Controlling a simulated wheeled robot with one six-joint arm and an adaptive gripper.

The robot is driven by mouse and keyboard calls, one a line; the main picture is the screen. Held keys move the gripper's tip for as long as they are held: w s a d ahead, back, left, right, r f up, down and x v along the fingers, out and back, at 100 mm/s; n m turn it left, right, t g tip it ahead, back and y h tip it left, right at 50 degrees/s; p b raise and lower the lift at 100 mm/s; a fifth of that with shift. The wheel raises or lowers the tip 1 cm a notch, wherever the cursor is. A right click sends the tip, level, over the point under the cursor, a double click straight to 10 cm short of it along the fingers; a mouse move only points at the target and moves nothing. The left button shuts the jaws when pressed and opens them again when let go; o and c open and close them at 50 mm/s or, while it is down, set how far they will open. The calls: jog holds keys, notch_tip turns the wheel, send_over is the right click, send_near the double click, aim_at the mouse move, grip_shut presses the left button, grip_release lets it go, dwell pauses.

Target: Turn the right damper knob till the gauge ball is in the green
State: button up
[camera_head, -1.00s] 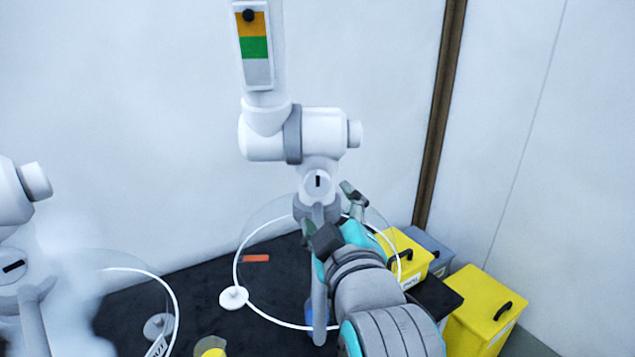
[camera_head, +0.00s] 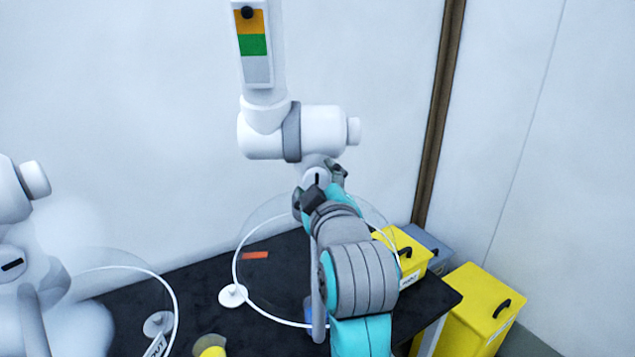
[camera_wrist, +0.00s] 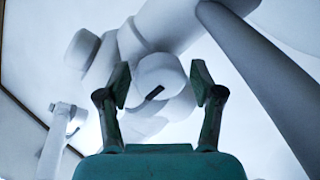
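The right gauge (camera_head: 258,72) is a pale panel with an orange band on top, green in the middle and grey at the bottom. Its black ball (camera_head: 247,12) sits in the orange, above the green. The right damper knob (camera_head: 312,176) is a white round face with a black mark, low on the white duct joint (camera_head: 265,137), partly hidden by my fingers. My gripper (camera_head: 322,182) is at the knob. In the wrist view the knob (camera_wrist: 165,77) shows between and beyond my open fingers (camera_wrist: 160,88), with gaps on both sides. Its depth between them is unclear.
A second white duct with a knob (camera_head: 11,265) stands at the left. Clear hoods with white rims (camera_head: 235,270) hang over the black bench (camera_head: 185,290). Yellow boxes (camera_head: 478,305) stand at the right. A grey pipe (camera_head: 318,300) runs down beside my arm.

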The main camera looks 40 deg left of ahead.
jog(key=c, duration=0.8)
jog(key=shift+m+t+y, duration=0.3)
jog(key=shift+m, duration=2.2)
jog(key=o, duration=1.2)
jog(key=v, duration=1.2)
